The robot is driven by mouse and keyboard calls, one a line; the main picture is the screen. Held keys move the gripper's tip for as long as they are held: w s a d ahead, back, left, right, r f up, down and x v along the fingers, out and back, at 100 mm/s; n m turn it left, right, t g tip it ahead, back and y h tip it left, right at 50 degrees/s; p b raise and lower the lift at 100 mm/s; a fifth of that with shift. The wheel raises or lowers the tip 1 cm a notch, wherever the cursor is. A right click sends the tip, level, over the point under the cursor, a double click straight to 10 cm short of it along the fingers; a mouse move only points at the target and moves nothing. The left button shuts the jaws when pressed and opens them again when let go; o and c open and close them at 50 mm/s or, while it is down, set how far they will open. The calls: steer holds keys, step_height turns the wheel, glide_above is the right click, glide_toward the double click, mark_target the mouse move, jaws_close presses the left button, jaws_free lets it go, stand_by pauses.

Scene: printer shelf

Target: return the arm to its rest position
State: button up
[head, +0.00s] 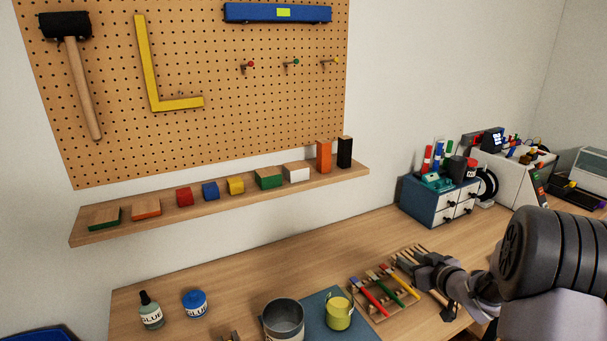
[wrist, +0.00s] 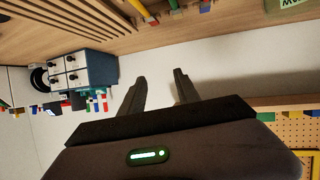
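My gripper (head: 440,283) is at the right of the head view, above the workbench and close to the wooden rack of coloured tools. My dark ribbed arm (head: 545,255) reaches in from the right edge. In the wrist view the two dark fingers (wrist: 160,78) stand apart with only pale wall between them, so the gripper is open and empty. The wrist picture appears upside down, with the bench at its top.
The tool rack (head: 385,290) lies just left of the gripper. A blue drawer unit (head: 425,202) stands behind it. A grey can (head: 283,320), yellow-green cup (head: 339,313) and glue bottles (head: 151,312) stand left. A wall shelf (head: 100,232) carries several blocks.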

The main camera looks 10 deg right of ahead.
steer(key=s+a+r+m+g+h, duration=0.1)
steer(key=s+a+r+m+h, duration=0.15)
steer(key=r, duration=0.35)
steer(key=s+a+r+m+g+h, duration=0.1)
steer(key=s+a+r+h, duration=0.1)
steer(key=s+a+r, duration=0.3)
steer(key=s+a+m+g+y+b, duration=0.1)
steer(key=s+a+g+y, duration=0.1)
steer(key=s+a, duration=0.8)
steer(key=s+a+m+g+y, duration=0.2)
steer(key=s+a, duration=0.8)
steer(key=s, duration=0.7)
steer(key=shift+s+r+g+y+b, duration=0.2)
steer(key=shift+s+g+y+b, duration=0.2)
steer(key=shift+g+y, duration=0.3)
